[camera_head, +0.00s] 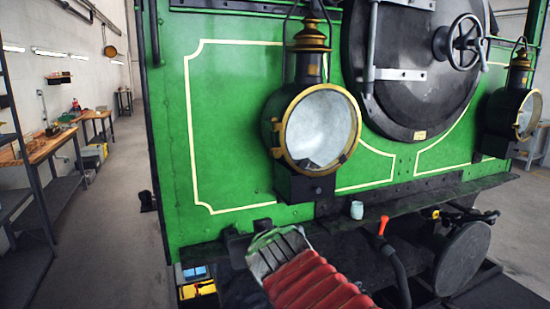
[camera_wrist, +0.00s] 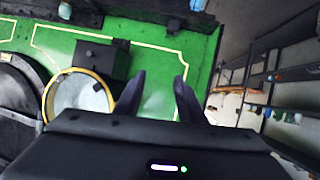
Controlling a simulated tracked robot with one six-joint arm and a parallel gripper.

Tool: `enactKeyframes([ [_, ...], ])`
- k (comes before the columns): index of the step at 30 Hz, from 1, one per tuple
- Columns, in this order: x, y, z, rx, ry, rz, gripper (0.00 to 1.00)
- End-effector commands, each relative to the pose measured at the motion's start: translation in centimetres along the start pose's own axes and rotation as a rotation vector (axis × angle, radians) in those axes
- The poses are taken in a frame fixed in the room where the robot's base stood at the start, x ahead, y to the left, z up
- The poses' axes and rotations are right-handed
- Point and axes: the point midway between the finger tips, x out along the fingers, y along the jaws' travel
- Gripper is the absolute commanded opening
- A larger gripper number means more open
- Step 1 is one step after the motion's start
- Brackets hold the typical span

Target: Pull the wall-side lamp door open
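The wall-side lamp (camera_head: 303,180) is the left one on the green tram front, with a black body and brass top. Its round door (camera_head: 322,127) has a brass rim and pale glass, and seems to lie against the body. A small brass piece (camera_head: 276,126) sits at the rim's left side. In the wrist view the scene is upside down, and the door (camera_wrist: 80,93) lies left of the fingers, partly hidden by my gripper's body. My gripper (camera_wrist: 158,80) is open and empty, apart from the door, over the green panel.
A second lamp (camera_head: 512,115) and the round smokebox door (camera_head: 412,70) are to the right. A pale jar (camera_head: 357,210) stands on the ledge below. A red-ended lever (camera_head: 383,225) and red ribbed object (camera_head: 315,283) are lower. Workbenches (camera_head: 45,148) line the left wall beyond clear floor.

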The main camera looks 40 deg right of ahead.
Motion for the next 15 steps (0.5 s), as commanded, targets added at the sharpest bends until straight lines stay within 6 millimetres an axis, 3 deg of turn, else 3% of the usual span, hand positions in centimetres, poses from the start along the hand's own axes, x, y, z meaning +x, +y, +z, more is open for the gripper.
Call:
enactKeyframes([
  [1,0.6,1.4,-1.6,0.009,0.053,0.018,0.36],
  [6,1.8,4.3,-6.6,0.021,0.236,0.021,0.36],
  [15,2.8,8.1,-12.0,0.001,0.433,-0.087,0.36],
])
